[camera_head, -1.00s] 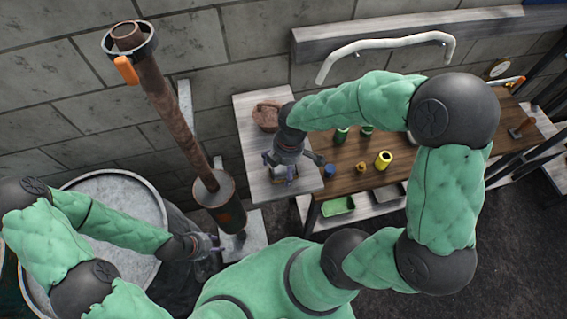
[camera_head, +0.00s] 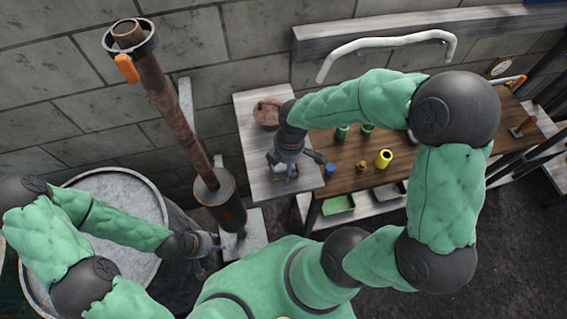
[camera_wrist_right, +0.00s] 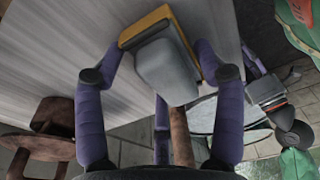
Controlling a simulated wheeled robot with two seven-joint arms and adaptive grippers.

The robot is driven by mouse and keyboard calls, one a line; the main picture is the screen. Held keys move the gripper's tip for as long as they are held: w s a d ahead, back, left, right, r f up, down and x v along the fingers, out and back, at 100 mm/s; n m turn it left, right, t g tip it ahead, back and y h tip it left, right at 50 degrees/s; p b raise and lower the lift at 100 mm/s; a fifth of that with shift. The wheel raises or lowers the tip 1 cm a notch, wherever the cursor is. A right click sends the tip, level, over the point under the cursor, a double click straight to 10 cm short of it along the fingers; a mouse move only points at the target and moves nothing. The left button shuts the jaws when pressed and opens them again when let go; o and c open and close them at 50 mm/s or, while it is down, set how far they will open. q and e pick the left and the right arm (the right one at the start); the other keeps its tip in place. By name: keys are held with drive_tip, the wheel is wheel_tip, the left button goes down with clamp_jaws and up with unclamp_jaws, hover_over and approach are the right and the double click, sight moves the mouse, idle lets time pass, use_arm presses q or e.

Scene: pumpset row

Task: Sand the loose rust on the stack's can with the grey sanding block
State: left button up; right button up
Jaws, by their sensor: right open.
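The stack's can (camera_head: 209,202) is a dark cylinder at the foot of a tall rusty pipe (camera_head: 168,105), with an orange-brown rust patch (camera_head: 225,215) low on its side. The grey sanding block (camera_wrist_right: 168,72), with an orange-tan layer along its edge, lies on the pale bench top. My right gripper (camera_wrist_right: 160,78) is open, its purple fingers on either side of the block with gaps. In the head view this gripper (camera_head: 287,168) is over the bench and mostly hides the block. My left gripper (camera_head: 208,244) is beside the can's lower part; its finger opening is unclear.
A pale bench (camera_head: 252,108) carries a brown lumpy object (camera_head: 267,113). A wooden bench (camera_head: 430,155) to the right holds a yellow cylinder (camera_head: 383,159), a blue cap (camera_head: 330,169) and green containers. A large grey drum (camera_head: 125,190) stands left of the can.

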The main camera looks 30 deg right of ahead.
drive_tip(key=shift+r, duration=0.25)
drive_tip(key=shift+r+p, duration=0.5)
drive_tip(key=shift+p, duration=0.15)
drive_tip(key=c, duration=1.2)
drive_tip(key=shift+r, duration=0.1)
drive_tip(key=shift+r+p, duration=2.45)
drive_tip(key=shift+r, duration=0.5)
drive_tip(key=shift+f, duration=0.1)
